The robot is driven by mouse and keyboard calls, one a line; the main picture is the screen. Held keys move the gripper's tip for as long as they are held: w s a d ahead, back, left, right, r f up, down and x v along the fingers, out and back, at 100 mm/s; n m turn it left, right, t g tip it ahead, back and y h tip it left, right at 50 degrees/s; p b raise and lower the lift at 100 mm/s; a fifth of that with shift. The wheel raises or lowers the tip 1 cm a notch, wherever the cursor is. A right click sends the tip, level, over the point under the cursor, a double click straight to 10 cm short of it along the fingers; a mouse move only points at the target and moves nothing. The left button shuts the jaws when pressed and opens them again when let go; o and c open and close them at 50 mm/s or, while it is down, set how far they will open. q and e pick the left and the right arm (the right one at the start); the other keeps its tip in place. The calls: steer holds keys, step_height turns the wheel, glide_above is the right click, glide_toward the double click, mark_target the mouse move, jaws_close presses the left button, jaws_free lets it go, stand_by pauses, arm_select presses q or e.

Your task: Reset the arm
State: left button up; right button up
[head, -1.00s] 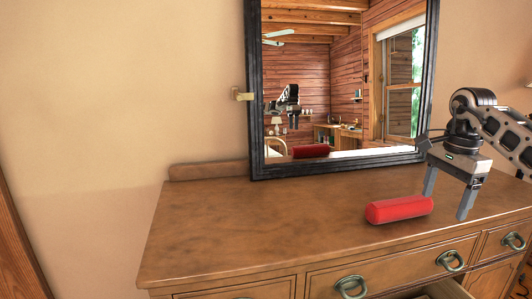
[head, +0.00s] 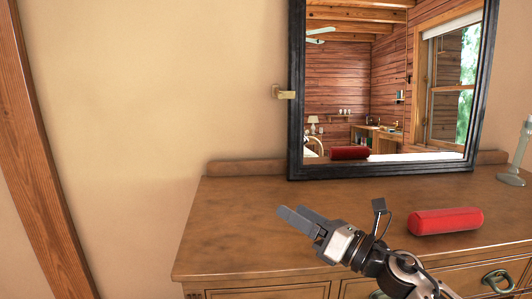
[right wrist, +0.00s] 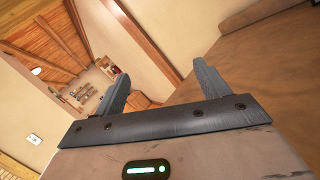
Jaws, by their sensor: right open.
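My right gripper (head: 297,219) is in front of the wooden dresser in the head view, pointing left and slightly up. Its fingers are apart and hold nothing. In the right wrist view, the two open fingers (right wrist: 160,90) show with an empty gap between them. A red cylinder (head: 446,221) lies on its side on the dresser top, to the right of the gripper and apart from it. My left gripper is not in view.
The wooden dresser (head: 240,230) fills the lower right, its top mostly clear. A dark-framed mirror (head: 297,90) stands at its back, reflecting the room and the red cylinder. A grey lamp base (head: 512,178) stands at the right. A wooden post (head: 40,130) is at the left.

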steer(key=s+d+f+m+t+h, duration=0.2)
steer(key=s+d+f+m+h, duration=0.35)
steer(key=m, duration=0.85)
steer(key=s+d+f+m+t+h, duration=0.15)
steer(key=d+f+m+h, duration=0.45)
steer(key=m+h, duration=0.6)
steer(key=s+d+f+m+g+y, duration=0.1)
steer(key=s+f+m+g, duration=0.55)
steer(key=s, duration=0.55)
steer(key=s+d+f+m+g+y, duration=0.1)
steer(key=s+f+m+g, duration=0.55)
steer(key=s, duration=0.55)
steer(key=w+a+f+t+y, duration=0.2)
steer(key=w+a+f+t, duration=0.3)
steer(key=w+f+t, duration=0.1)
steer(key=shift+a+f+n+t, duration=0.25)
steer(key=shift+f+n+t, duration=0.15)
steer(key=shift+f+t, duration=0.2)
